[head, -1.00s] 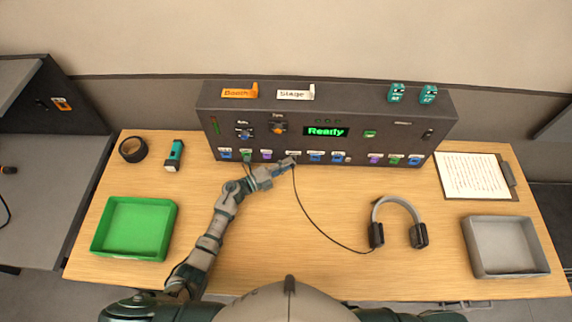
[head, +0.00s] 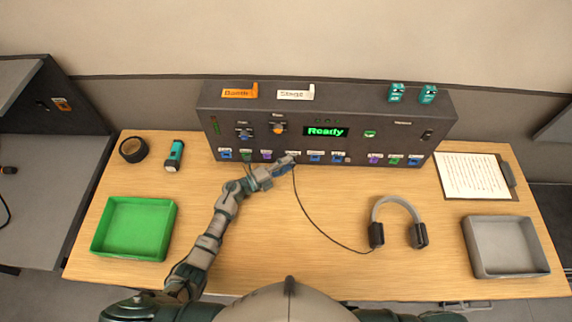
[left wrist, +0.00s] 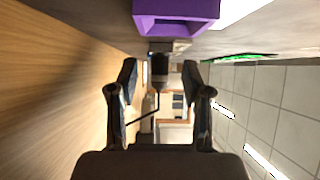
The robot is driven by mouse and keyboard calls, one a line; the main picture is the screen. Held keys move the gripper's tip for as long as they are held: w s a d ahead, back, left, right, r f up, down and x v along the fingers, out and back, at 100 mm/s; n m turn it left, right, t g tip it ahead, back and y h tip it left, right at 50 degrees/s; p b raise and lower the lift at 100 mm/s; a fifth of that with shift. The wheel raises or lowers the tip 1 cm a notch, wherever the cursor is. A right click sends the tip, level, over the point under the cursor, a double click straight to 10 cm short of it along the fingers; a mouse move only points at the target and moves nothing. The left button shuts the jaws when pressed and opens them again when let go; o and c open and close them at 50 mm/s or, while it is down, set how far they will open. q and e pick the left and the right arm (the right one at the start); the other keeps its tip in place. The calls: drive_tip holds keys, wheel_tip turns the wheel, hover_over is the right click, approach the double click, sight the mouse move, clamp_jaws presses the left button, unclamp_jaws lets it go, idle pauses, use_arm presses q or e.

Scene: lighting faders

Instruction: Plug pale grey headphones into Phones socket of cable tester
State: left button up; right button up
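The pale grey headphones (head: 397,205) with dark ear cups lie on the right half of the table. Their thin black cable (head: 318,228) runs left and up to my left gripper (head: 285,165) at the tester's lower front edge. In the left wrist view, the left fingers (left wrist: 160,88) stand apart on both sides of the dark plug (left wrist: 160,72), with gaps showing. The plug's tip meets a small grey fitting on the tester face; how deep it sits I cannot tell. The cable tester (head: 350,108) shows green "Ready". The label above this spot is too small to read. My right gripper is out of view.
A purple socket (left wrist: 176,14) is close beside the plug. A green tray (head: 135,228), black tape roll (head: 133,149) and teal torch (head: 174,156) are on the left. A grey tray (head: 503,247) and clipboard (head: 473,177) are on the right.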

use_arm(q)
drive_tip(key=shift+w+a+r, duration=0.1)
drive_tip(key=shift+w+r, duration=0.05)
drive_tip(key=shift+r, duration=0.05)
drive_tip(key=v, duration=1.2)
drive_tip(key=shift+f, duration=0.35)
